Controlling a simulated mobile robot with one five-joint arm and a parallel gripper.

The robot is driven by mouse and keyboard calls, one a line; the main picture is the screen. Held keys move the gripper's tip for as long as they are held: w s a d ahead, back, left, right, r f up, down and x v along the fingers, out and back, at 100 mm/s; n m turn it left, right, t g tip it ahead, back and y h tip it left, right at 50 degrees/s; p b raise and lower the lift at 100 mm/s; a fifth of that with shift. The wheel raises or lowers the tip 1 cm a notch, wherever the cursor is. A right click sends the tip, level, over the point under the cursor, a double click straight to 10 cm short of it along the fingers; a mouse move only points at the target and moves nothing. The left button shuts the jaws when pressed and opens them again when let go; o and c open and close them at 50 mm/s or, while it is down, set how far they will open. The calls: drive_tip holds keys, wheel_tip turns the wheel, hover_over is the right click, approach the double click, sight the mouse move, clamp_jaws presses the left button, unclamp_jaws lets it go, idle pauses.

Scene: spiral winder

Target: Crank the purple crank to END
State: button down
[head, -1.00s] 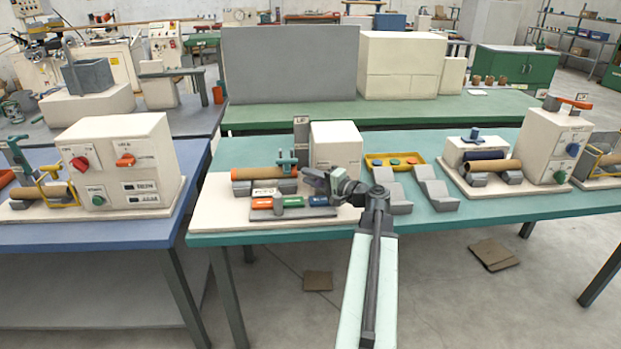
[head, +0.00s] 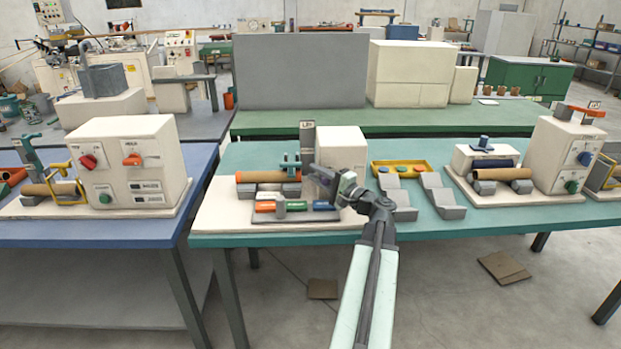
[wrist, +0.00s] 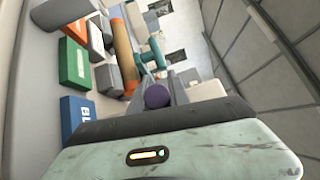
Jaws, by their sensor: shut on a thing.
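The purple crank knob (wrist: 157,96) shows in the wrist view, between the grey fingers of my gripper (wrist: 170,90), which is shut on it. In the head view my gripper (head: 320,176) is at the front of the white winder housing (head: 342,152), and the knob is hidden there. An orange-brown tube (head: 262,176) lies on grey supports left of my gripper, with a teal clamp (head: 291,163) at its right end. The tube also shows in the wrist view (wrist: 122,55). I cannot read an END mark.
Orange (head: 264,206), green and blue (head: 322,205) labelled blocks stand in front of the tube. A labelled grey post (head: 307,140) rises beside the housing. A yellow tray (head: 400,168) and grey V-shaped rests (head: 440,195) stand to the right on the teal table.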

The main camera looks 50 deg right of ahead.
drive_tip(key=c, duration=1.2)
unclamp_jaws()
drive_tip(key=shift+c, duration=0.2)
drive_tip(key=s, duration=0.7)
drive_tip(key=shift+s+a+f+b, duration=0.25)
drive_tip(key=shift+s+f+b, duration=0.15)
drive_tip(key=shift+s, duration=0.1)
drive_tip(key=s, duration=0.8)
drive_tip(key=shift+s+a+r, duration=0.15)
drive_tip(key=shift+s+a, duration=0.15)
drive_tip(key=shift+s, duration=0.1)
